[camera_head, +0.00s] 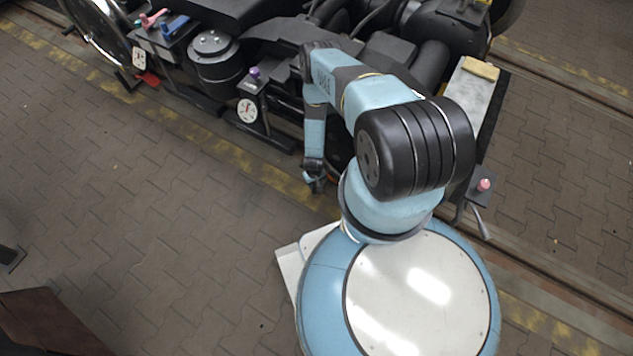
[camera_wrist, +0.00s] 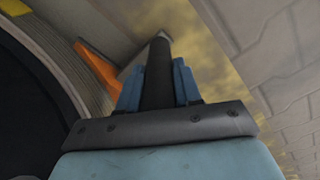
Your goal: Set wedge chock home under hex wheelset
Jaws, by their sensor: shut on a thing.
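My gripper (camera_wrist: 158,88) has its blue fingers shut on a dark, round handle (camera_wrist: 157,62), which runs away from me. The handle's far end meets a grey surface; its join to the wedge chock is not clear. An orange slanted piece (camera_wrist: 100,70), perhaps part of the wedge chock, lies just left of the handle, close to the wheel. The curved rim of a wheel (camera_wrist: 62,62), seemingly the hex wheelset, fills the left of the wrist view. In the head view my gripper (camera_head: 316,186) is low beside the bogie; its load is hidden there.
The dark bogie (camera_head: 280,30) stands along the back. A black drum (camera_head: 215,62) and a dial gauge (camera_head: 247,110) are left of my arm. A red piece (camera_head: 148,80) lies by the far left wheel (camera_head: 98,25).

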